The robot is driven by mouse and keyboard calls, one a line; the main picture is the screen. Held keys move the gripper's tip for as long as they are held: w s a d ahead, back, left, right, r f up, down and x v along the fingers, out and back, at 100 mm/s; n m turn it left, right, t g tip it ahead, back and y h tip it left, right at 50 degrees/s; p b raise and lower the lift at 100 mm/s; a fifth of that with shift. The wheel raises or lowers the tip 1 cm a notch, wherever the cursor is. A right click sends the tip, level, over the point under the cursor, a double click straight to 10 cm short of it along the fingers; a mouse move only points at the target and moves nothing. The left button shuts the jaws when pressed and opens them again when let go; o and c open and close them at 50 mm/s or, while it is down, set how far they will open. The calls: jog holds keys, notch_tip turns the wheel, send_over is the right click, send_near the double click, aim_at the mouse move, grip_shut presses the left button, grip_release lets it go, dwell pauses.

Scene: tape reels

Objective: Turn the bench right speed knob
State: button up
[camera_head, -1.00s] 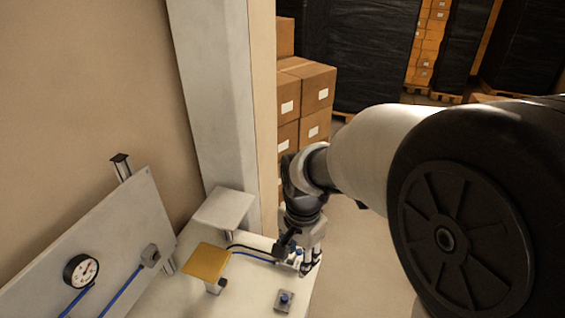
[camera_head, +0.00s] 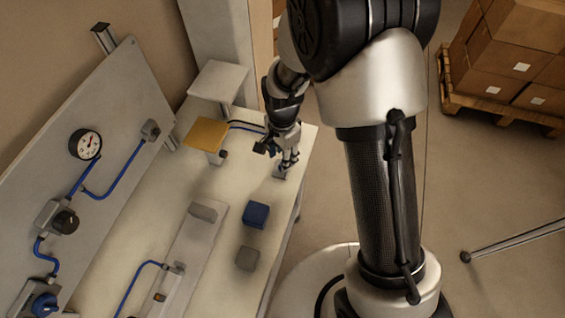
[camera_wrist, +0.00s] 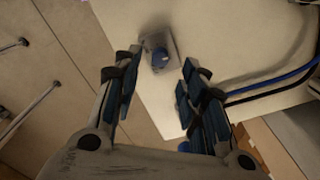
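A small blue knob (camera_wrist: 160,58) on a square grey plate (camera_wrist: 176,44) sits near the edge of the bench in the wrist view. In the head view my gripper (camera_head: 284,166) is over this spot at the bench's right edge. It mostly hides the knob, and only part of the plate (camera_head: 279,174) shows. In the wrist view my gripper (camera_wrist: 160,75) is open. The knob appears between the fingertips and beyond them, and I see no contact.
A yellow pad (camera_head: 206,134) on a post and a raised grey block (camera_head: 218,80) stand left of my gripper. A blue block (camera_head: 255,214) and a grey block (camera_head: 247,258) lie nearer. A gauge panel (camera_head: 110,110) leans at left.

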jog(key=shift+f+b, duration=0.35)
jog(key=shift+f, duration=1.8)
grip_shut()
